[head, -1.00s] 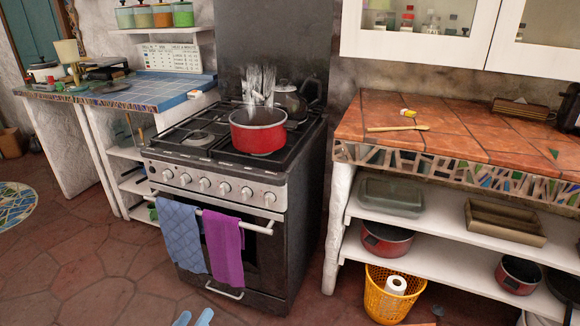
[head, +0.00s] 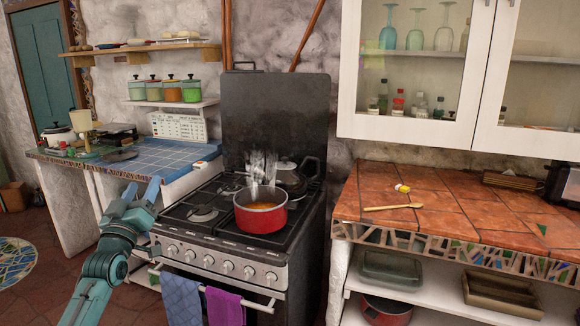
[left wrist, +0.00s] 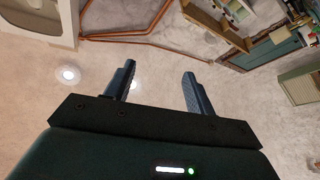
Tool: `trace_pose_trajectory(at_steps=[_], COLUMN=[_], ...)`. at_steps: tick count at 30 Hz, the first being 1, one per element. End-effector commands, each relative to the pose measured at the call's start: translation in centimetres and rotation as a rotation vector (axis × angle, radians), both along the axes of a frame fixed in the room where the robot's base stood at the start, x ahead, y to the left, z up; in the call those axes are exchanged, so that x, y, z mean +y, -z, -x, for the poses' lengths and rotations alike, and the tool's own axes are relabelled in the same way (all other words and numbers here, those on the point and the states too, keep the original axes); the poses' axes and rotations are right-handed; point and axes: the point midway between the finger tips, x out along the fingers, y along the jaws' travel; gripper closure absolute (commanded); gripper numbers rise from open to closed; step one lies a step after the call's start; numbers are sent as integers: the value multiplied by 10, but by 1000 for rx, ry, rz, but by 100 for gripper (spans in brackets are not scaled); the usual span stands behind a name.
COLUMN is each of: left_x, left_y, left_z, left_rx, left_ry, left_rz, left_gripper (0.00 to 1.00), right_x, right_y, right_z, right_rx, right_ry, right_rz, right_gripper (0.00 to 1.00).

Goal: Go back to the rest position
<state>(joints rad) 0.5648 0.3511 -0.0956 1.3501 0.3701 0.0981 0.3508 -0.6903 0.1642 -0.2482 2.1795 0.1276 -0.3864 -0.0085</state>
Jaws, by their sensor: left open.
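My left gripper (head: 143,188) is raised in front of the blue-tiled counter, left of the stove, with its fingers pointing up. Its two fingers are apart with nothing between them, as the left wrist view (left wrist: 158,85) also shows. That view looks toward the ceiling and upper wall. My right gripper is in neither view.
A red pot (head: 260,214) with steam stands on the stove (head: 235,265). A wooden spoon (head: 393,207) and a small yellow-and-white item (head: 402,188) lie on the terracotta counter (head: 470,215). A blue-tiled counter (head: 170,155) is behind my left arm. White wall cabinets (head: 430,127) hang at right.

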Motion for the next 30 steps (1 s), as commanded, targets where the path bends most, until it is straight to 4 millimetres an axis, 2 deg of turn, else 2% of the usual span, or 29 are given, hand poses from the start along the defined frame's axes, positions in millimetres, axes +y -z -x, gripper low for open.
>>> trace_pose_trajectory(at_steps=[1,5,10,12,17,20,23,26,27,30], left_x=[-2,4,25,5,-28,-53,-81,-112,-124,-150], left_y=[28,62,104,137,195,235,277,316,329,351], left_z=[-5,-13,-12,4,42,76,122,181,206,267], left_rx=[96,284,524,539,591,633,685,745,770,830], left_ry=[-36,-137,-256,-206,-126,-64,8,87,119,187], left_rz=[-104,-370,-691,-682,-686,-682,-671,-645,-631,-589], left_gripper=[45,45,45,45,45,45,45,45,45,45], right_x=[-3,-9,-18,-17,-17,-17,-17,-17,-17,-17], right_y=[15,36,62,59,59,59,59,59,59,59], right_z=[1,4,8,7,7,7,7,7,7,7], right_rx=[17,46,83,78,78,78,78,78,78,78], right_ry=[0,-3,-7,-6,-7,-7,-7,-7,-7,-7], right_rz=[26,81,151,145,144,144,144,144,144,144], right_gripper=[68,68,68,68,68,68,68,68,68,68])
